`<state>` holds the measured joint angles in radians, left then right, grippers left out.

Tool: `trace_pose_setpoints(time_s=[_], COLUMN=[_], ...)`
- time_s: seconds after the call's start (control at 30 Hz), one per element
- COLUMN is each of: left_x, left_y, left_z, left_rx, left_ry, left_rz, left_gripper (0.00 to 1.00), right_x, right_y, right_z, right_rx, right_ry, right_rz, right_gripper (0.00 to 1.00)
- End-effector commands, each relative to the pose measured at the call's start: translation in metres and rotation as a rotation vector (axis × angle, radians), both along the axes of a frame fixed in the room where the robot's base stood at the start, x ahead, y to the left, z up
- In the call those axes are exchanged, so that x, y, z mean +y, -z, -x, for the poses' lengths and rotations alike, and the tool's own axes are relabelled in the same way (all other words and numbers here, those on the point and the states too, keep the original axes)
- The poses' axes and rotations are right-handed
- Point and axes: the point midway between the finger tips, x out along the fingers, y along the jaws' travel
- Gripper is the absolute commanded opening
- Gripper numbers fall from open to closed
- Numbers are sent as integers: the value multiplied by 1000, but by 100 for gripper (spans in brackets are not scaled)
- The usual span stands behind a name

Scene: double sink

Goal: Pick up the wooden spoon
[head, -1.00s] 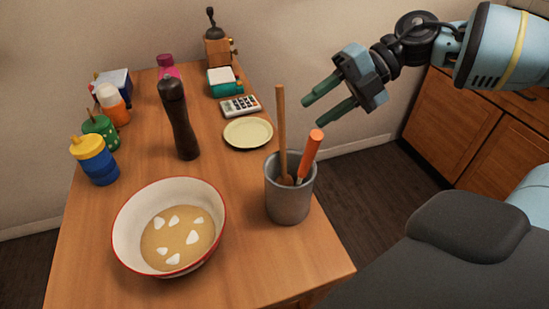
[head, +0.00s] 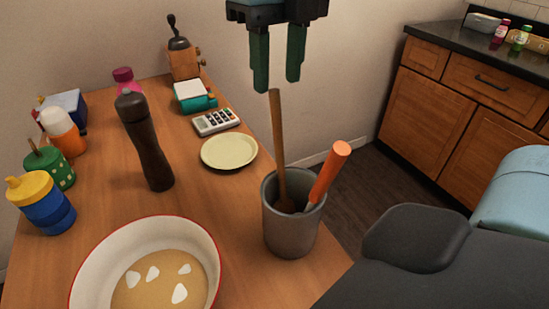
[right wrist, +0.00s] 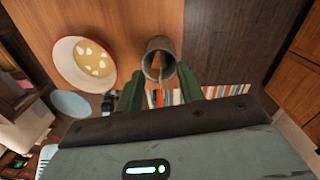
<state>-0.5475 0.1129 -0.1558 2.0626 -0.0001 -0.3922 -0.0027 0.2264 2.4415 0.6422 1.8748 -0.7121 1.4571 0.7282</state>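The wooden spoon (head: 277,130) stands handle up, slightly tilted, in a grey metal utensil pot (head: 290,228). Its lower end rests low inside the pot and is partly hidden by the wall. My right gripper (head: 277,86) is open and points down, with its two green fingers above the pot. In the head view the top of the handle shows just below and between the fingertips, apart from both. In the right wrist view the pot (right wrist: 152,47) lies ahead of and between the open fingers (right wrist: 159,82). My left gripper is not in view.
An orange-handled utensil (head: 328,172) leans right in the same pot, close to the spoon. A red-rimmed bowl (head: 88,268), a pale plate (head: 229,151) and a dark pepper mill (head: 147,143) stand to the left. The table's right edge is beside the pot.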

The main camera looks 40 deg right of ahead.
Motion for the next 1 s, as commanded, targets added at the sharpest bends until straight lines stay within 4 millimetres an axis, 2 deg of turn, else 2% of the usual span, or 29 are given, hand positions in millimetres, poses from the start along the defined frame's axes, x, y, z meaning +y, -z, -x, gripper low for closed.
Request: trace_pose_setpoints(time_s=[0.3, 0.47, 0.8, 1.0], left_x=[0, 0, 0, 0], left_y=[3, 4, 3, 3], left_z=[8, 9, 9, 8], left_rx=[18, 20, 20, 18], left_ry=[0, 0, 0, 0], left_rz=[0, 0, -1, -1], left_gripper=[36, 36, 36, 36], right_x=[2, 2, 11, 11], right_y=[25, 28, 69, 78], right_z=[1, 1, 7, 6], right_rx=[1, 0, 2, -1], right_ry=[0, -1, 0, 1], right_rz=[-3, -3, -4, -5], right_gripper=[38, 38, 38, 38])
